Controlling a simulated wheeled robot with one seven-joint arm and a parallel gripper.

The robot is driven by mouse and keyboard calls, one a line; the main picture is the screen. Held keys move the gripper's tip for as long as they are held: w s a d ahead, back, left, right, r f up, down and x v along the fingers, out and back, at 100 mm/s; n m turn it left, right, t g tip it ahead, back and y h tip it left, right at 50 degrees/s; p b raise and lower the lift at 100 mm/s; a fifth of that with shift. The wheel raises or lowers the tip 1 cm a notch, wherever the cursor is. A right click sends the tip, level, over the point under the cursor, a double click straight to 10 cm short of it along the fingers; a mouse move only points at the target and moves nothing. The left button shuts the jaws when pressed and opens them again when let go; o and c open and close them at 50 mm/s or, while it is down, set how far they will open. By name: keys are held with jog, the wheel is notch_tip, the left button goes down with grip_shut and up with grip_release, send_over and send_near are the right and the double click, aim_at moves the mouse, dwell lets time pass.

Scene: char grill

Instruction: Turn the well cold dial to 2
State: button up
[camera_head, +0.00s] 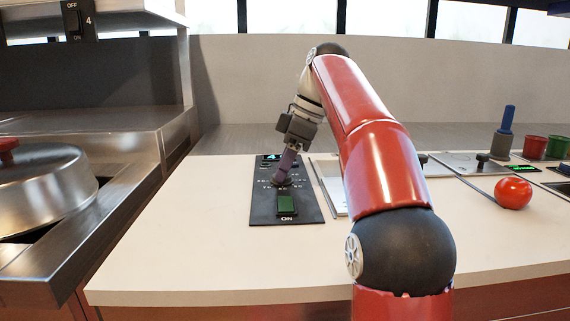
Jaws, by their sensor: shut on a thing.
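A black control panel (262,206) lies on the pale counter at the middle of the view, with a small lit display near its far end. Ring markings show partly around a dial (281,183) on it. My gripper (284,178) points down onto the panel from my red arm and is shut on the dial. The fingers hide most of the dial, so its setting cannot be read.
A metal-lidded pot (42,190) with a red knob stands at left. Right of my arm are a red ball (513,193), a blue-handled thing (506,125), and red (535,148) and green (557,147) cups. The counter (190,245) in front is clear.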

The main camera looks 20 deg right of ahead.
dwell(0.4)
jog(key=o, duration=1)
jog(key=shift+r, duration=0.1)
jog(key=shift+d+r, duration=0.1)
jog(key=shift+r, duration=0.15)
jog(key=s+d, duration=0.1)
jog(key=d, duration=0.3)
jog(key=s+d, duration=0.1)
jog(key=d, duration=0.2)
jog(key=s+d, duration=0.2)
jog(key=d, duration=0.2)
jog(key=shift+d+r, duration=0.2)
jog(key=shift+d, duration=0.1)
